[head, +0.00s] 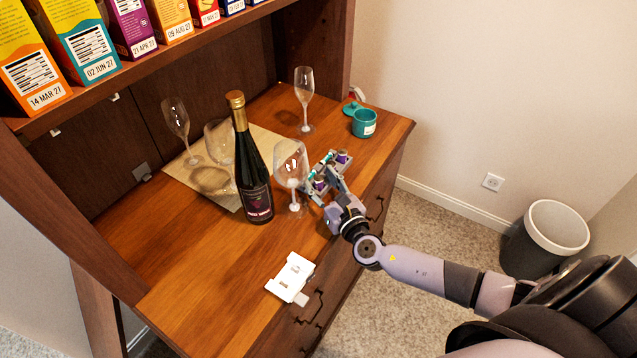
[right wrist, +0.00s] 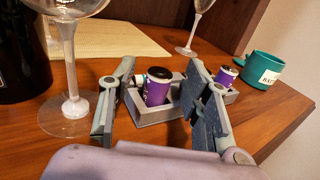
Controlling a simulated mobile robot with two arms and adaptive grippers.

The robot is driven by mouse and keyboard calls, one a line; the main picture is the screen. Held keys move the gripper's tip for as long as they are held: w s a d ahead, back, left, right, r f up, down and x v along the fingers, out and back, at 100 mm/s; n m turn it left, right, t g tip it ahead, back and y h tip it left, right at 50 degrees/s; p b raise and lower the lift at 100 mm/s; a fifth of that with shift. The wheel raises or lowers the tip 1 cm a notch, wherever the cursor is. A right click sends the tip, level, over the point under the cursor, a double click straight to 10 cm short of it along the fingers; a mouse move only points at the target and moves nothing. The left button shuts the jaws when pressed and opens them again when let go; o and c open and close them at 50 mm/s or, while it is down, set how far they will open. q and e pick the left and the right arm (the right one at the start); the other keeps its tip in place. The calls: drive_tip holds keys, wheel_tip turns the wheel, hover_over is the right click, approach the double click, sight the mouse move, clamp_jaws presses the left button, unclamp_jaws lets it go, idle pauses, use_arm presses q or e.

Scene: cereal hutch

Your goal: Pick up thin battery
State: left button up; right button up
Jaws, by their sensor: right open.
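A small grey tray (right wrist: 182,109) lies near the right end of the wooden counter. Two upright purple batteries with dark tops stand in it. The near battery (right wrist: 157,88) looks wider in the right wrist view. The far battery (right wrist: 226,75) looks smaller, partly hidden by my right finger; distance makes its true thickness hard to judge. In the head view the far battery (head: 342,157) is beyond my gripper. My right gripper (right wrist: 161,66) is open and empty, its fingers either side of the near battery in the picture; contact is unclear. My left gripper is not in view.
A teal mug (head: 364,123) and a flute glass (head: 304,90) stand behind. A white device (head: 291,277) lies in front. The front-left counter is clear.

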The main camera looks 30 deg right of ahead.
clamp_jaws()
idle(0.6)
